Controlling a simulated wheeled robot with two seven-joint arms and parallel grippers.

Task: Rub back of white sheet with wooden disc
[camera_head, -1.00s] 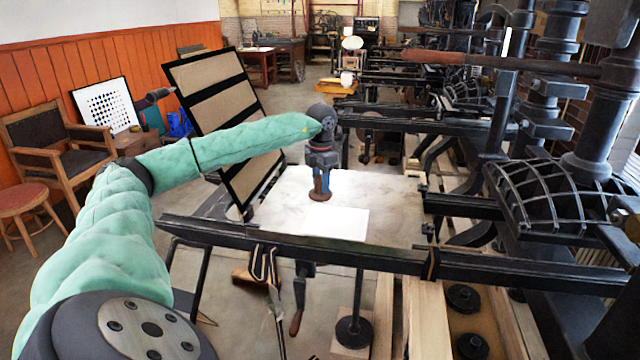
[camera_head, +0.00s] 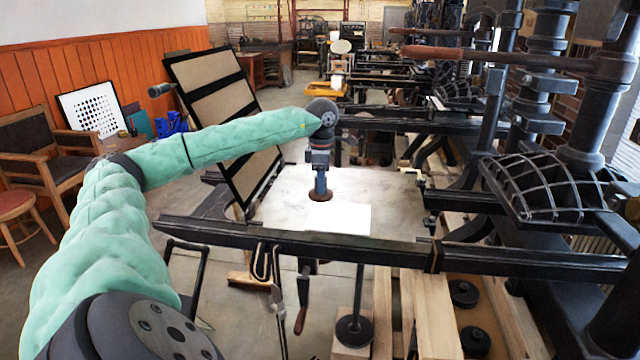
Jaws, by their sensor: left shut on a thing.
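The white sheet (camera_head: 345,219) lies flat on the pale stone bed (camera_head: 385,187) of the hand press, near the bed's front rail. My left gripper (camera_head: 320,189) points straight down over the bed and is shut on the wooden disc (camera_head: 318,196), a small brown round piece. The disc is at the upper left edge of the sheet. I cannot tell whether it touches the sheet or hovers just above it. The gripper hides part of the disc. My right gripper is not in view.
A black rail (camera_head: 380,250) runs along the bed's front. A tilted black frame with tan panels (camera_head: 225,110) stands behind the bed at the left. The press's iron column and ribbed casting (camera_head: 545,188) rise at the right. A long lever with a brown handle (camera_head: 432,53) crosses above.

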